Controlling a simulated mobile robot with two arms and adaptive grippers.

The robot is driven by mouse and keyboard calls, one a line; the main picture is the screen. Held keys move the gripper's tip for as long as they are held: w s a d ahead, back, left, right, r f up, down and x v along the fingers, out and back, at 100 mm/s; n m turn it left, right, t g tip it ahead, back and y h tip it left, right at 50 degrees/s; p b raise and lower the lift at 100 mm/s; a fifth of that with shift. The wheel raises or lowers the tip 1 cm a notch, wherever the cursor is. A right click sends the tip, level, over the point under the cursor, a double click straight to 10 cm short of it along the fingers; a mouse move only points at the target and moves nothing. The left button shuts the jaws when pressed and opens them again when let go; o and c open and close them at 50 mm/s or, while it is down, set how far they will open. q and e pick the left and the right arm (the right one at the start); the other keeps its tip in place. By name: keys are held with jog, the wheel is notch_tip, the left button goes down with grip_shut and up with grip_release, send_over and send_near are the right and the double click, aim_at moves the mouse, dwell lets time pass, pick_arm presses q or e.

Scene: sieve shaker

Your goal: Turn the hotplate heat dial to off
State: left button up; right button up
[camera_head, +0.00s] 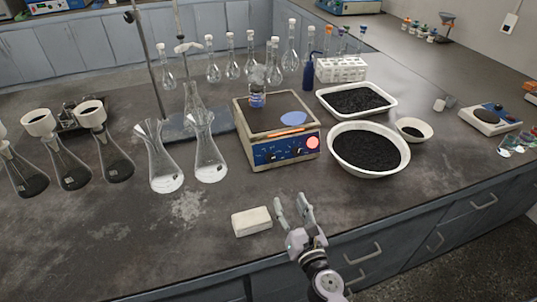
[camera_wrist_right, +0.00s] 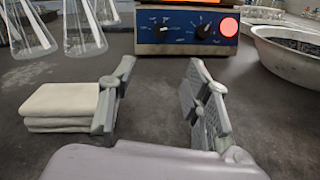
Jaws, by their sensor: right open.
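The hotplate (camera_head: 250,123) stands near the middle of the bench, with a blue front panel (camera_wrist_right: 180,27) and a glowing red light (camera_head: 313,142). In the right wrist view the panel has a dark left dial (camera_wrist_right: 163,28) and a dark right dial (camera_wrist_right: 204,31) next to the red light. The dial labels are too small to read, so I cannot tell which is the heat dial. My right gripper (camera_head: 293,206) is open and empty, in front of the panel and apart from it. It also shows in the right wrist view (camera_wrist_right: 161,78). My left gripper is out of view.
A folded pale cloth (camera_head: 252,221) lies left of my right gripper. A white bowl of black grains (camera_head: 336,163) stands right of the hotplate. Glass flasks (camera_head: 208,160) stand to its left. A small bottle (camera_head: 257,100) is on the hotplate. The bench directly before the panel is clear.

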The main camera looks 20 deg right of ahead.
jog(key=shift+w+r, duration=0.15)
jog(key=shift+w, duration=0.25)
jog(key=p, duration=0.1)
send_near(271, 160)
jog(key=w+b, duration=0.1)
jog(key=w, duration=0.6)
jog(key=shift+w+d, duration=0.15)
jog(key=shift+w, duration=0.65)
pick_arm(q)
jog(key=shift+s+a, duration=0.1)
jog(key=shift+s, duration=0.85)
pick_arm(e)
grip_shut()
